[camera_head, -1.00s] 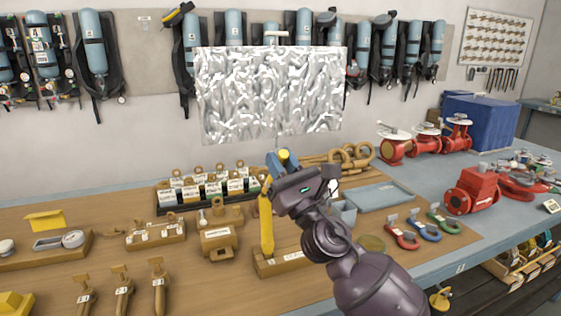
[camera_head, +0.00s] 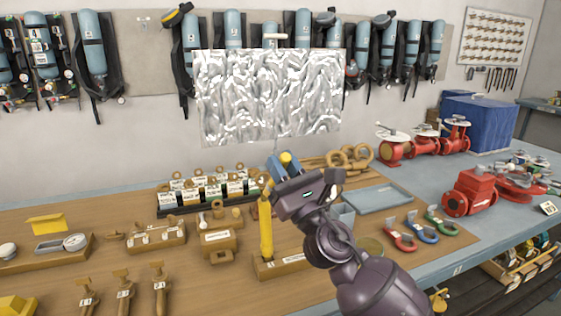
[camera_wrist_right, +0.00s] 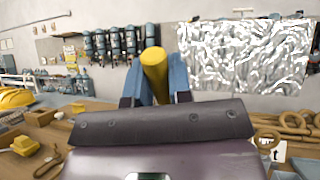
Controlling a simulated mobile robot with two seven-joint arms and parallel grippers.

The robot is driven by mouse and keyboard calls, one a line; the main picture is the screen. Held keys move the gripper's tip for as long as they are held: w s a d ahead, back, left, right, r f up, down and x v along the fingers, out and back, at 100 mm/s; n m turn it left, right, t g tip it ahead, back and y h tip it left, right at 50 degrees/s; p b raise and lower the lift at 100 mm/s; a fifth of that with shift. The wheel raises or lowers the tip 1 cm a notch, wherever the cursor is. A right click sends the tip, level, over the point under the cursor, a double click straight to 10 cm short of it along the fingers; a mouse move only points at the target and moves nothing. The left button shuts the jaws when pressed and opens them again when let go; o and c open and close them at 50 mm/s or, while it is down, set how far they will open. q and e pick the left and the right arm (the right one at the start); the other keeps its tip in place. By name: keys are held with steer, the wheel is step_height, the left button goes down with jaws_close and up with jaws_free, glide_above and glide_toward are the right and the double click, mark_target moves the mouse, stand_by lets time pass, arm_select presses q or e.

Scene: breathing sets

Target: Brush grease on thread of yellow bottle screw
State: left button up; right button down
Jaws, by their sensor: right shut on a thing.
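The yellow bottle screw (camera_head: 266,228) stands upright in a wooden block (camera_head: 283,266) on the bench, in the head view. My right gripper (camera_head: 280,164) is above and just right of its top end. Its blue fingers are shut on a yellow round-ended handle (camera_head: 286,158), which looks like the grease brush. The handle also shows between the fingers in the right wrist view (camera_wrist_right: 154,64). The brush's lower end is hidden behind the gripper, so I cannot tell whether it touches the thread. My left gripper is not in view.
Labelled blocks (camera_head: 205,188) stand behind the bottle screw. Wooden holders (camera_head: 218,242) are to its left. A blue-grey tray (camera_head: 372,199) and coloured shackles (camera_head: 422,231) lie to the right. A crinkled silver sheet (camera_head: 268,98) hangs behind the bench.

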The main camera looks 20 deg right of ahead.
steer(key=shift+s+d+r+p, duration=0.1)
steer(key=shift+s+r+p, duration=0.7)
steer(key=shift+s+p, duration=0.2)
steer(key=shift+s+r+p, duration=0.3)
steer(key=shift+s+r, duration=0.35)
steer(key=shift+s, duration=0.15)
